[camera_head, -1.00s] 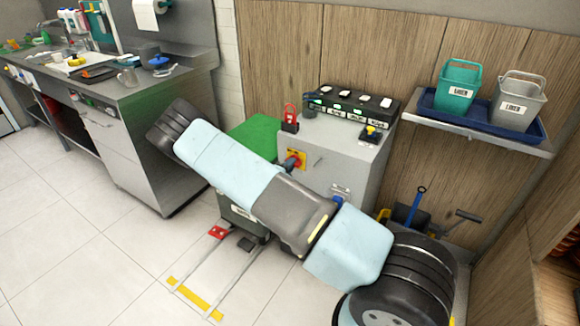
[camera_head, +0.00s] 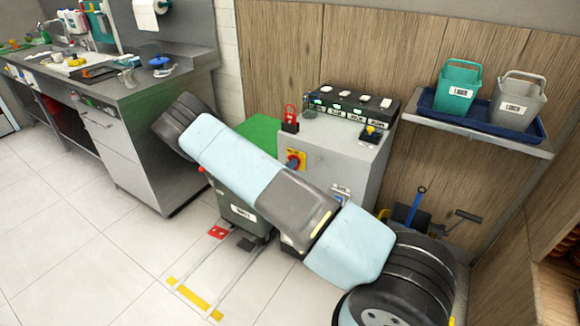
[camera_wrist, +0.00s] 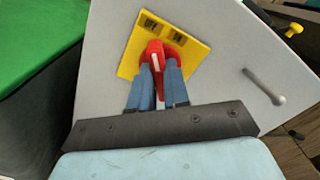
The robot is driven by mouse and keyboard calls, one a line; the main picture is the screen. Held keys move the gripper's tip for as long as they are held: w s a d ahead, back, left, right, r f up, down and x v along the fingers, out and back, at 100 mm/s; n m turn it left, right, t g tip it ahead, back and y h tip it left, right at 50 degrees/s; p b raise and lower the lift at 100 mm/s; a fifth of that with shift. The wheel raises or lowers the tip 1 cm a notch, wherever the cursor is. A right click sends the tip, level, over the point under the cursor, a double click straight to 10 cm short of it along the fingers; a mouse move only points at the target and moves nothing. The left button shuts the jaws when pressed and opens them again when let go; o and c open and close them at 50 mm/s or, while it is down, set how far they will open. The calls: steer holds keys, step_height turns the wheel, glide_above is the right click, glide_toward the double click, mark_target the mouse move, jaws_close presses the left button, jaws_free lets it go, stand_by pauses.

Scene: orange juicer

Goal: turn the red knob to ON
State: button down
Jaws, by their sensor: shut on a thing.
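The red knob (camera_wrist: 158,57) sits on a yellow plate (camera_wrist: 192,50) on the front of a grey cabinet. My gripper (camera_wrist: 158,78) has its two blue fingers around the knob, one on each side, shut on it. A white mark on the knob runs nearly up and down in the wrist view. Two dark labels (camera_wrist: 163,33) on the plate are too small to read surely. In the head view the knob (camera_head: 294,161) and plate (camera_head: 302,154) show just above my forearm, which hides most of my gripper.
The grey cabinet (camera_head: 340,150) carries a black switch panel (camera_head: 350,103) and a red padlock-like piece (camera_head: 290,118) on top. A small handle (camera_wrist: 265,87) sticks out of the cabinet front, right of the knob. A grey bin (camera_head: 242,212) stands below. A green surface (camera_head: 258,132) lies to the left.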

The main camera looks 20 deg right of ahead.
steer(key=shift+s+d+f+m, duration=0.1)
steer(key=shift+m, duration=1.8)
steer(key=shift+d+f+m, duration=0.1)
steer(key=shift+m, duration=1.8)
steer(key=c, duration=1.1)
jaws_free()
steer(key=shift+a, duration=0.1)
steer(key=shift+r, duration=0.1)
steer(key=v, duration=1.3)
steer(key=shift+s+a, duration=0.2)
steer(key=shift+a, duration=0.15)
